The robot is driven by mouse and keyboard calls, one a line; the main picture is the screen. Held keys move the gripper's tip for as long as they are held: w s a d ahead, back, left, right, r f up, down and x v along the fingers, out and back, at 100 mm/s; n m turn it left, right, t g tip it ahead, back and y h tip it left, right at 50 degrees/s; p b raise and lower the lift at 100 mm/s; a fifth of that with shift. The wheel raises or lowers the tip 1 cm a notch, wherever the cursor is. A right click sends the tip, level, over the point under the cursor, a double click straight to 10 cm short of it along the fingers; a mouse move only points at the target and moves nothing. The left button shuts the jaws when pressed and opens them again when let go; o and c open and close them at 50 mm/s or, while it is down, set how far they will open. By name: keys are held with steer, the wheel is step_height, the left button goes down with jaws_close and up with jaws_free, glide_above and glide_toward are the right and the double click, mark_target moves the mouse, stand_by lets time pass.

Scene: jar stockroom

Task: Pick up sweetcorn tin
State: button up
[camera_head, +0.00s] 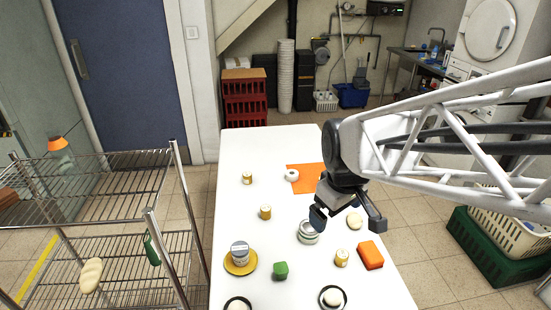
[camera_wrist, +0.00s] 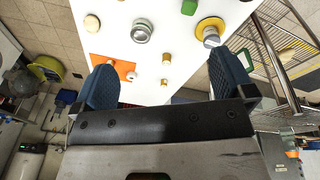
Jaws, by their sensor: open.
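No label is readable, so I cannot tell which tin is the sweetcorn tin. Several small tins with gold bands stand on the white table: one far left (camera_head: 247,178), one at mid-table (camera_head: 265,212), one near right (camera_head: 342,258). A larger grey tin (camera_head: 240,253) stands on a yellow plate (camera_head: 238,268); the plate also shows in the wrist view (camera_wrist: 212,25). A silvery round tin or jar (camera_head: 308,233) stands near my gripper (camera_head: 347,213). My gripper is open and empty above the table's right half; its fingers (camera_wrist: 165,85) frame the tabletop in the wrist view.
On the table are an orange mat (camera_head: 302,184) with a white ring (camera_head: 292,175), a green block (camera_head: 281,270), an orange block (camera_head: 370,255), a cream round item (camera_head: 354,222) and a dark-rimmed dish (camera_head: 333,298). A wire rack (camera_head: 105,240) stands left. The table's far end is clear.

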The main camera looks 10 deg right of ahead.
steer(key=w+d+f+n+g, duration=0.1)
steer(key=w+f+n, duration=0.8)
steer(key=w, duration=0.4)
steer(key=n+g, duration=0.1)
steer(key=n, duration=0.7)
glide_above(310, 231)
steer(key=w, duration=0.2)
steer(key=f, duration=1.6)
steer(key=shift+w+d+f, duration=0.15)
steer(key=shift+d+f, duration=0.05)
steer(key=shift+d, duration=0.15)
steer(key=shift+w+f, duration=0.1)
steer(key=shift+f, duration=0.1)
steer(key=shift+f, duration=0.1)
steer(key=shift+f, duration=1.2)
steer(key=shift+f, duration=2.6)
